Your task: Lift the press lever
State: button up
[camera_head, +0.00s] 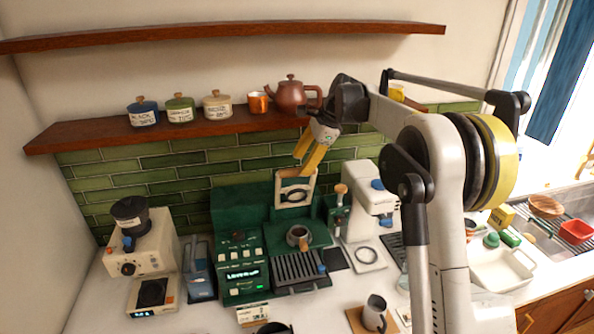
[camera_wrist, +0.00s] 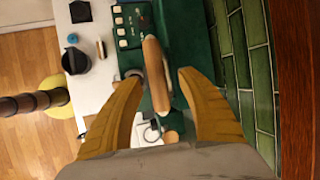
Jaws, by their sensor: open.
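The press lever shows as a wooden bar handle (camera_head: 296,174) on top of a pale frame (camera_head: 294,193), upright at the back of the green machine (camera_head: 240,254). My gripper (camera_head: 307,158), with yellow fingers, is open and points down just above the handle. In the wrist view the wooden handle (camera_wrist: 156,75) runs lengthwise between the two spread fingertips of my gripper (camera_wrist: 159,82). The gap on either side of the handle shows there. I cannot tell how deep the handle sits between the fingers.
A wooden shelf (camera_head: 180,136) with several canisters and a brown teapot (camera_head: 291,92) is close behind my gripper. A white machine (camera_head: 372,205) stands to the right and a cream grinder (camera_head: 142,245) to the left. A metal pitcher (camera_head: 375,313) stands at the counter's front.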

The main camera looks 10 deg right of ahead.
jog(key=v, duration=0.8)
jog(key=shift+s, duration=0.1)
jog(key=s+a+f+n+t+h+b, duration=0.2)
jog(key=s+f+n+b, duration=0.6)
jog(key=s+f+b, duration=0.6)
jog(key=s+a+f+n+t+h+b, duration=0.2)
jog(key=s+f+n+b, duration=0.7)
jog(key=s+f, duration=1.5)
jog(key=b, duration=0.5)
jog(key=shift+s+h, duration=0.3)
jog(key=shift+s, duration=0.1)
